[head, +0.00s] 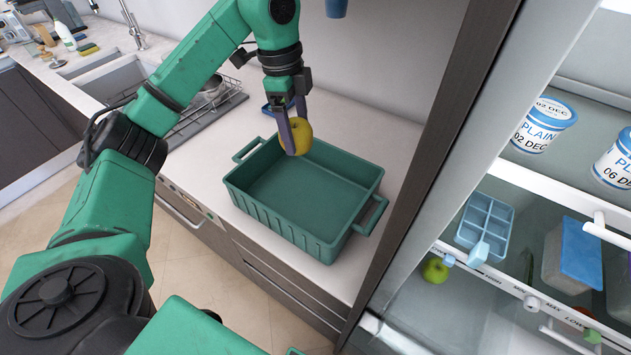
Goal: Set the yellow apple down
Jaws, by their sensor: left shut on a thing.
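The yellow apple (296,136) is between the fingers of my left gripper (291,130), which is shut on it. The gripper points down and holds the apple over the far part of a green rectangular crate (307,233). The crate stands on the white counter and its visible floor is empty. The apple looks above the crate floor, near the far rim; the exact height cannot be told. My right gripper is not in view.
An open fridge (480,180) at the right holds labelled tubs (543,125), a blue ice tray (485,225) and a green apple (435,270). A sink (110,80) and dish rack (205,110) are at the left. Bare counter (390,150) lies behind the crate.

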